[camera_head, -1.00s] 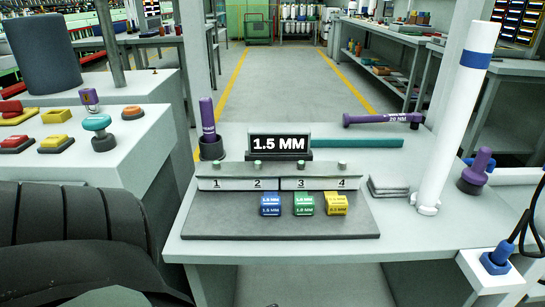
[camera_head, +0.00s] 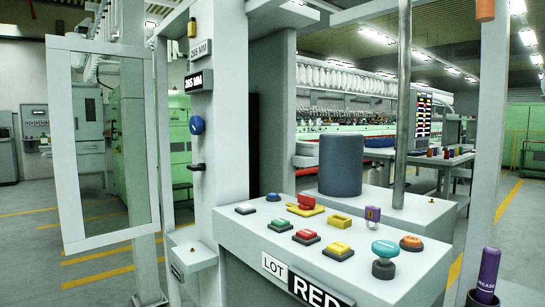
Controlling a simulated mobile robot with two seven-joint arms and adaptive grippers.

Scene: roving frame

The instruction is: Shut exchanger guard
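A white-framed panel (camera_head: 60,150), which looks like the exchanger guard, stands upright at the left in the head view. Its middle is see-through or empty. It sits at an angle to the grey cabinet (camera_head: 227,90) and looks swung out from it, though I cannot make out its hinge or latch. A blue knob (camera_head: 197,125) and a black handle (camera_head: 197,167) are on the face of the cabinet's narrow column. Neither of my grippers shows in this view.
A grey console (camera_head: 390,270) with several coloured buttons stands in front at the right. A dark grey cylinder (camera_head: 341,165) stands behind the buttons. Floor with yellow lines (camera_head: 100,255) is open at the left.

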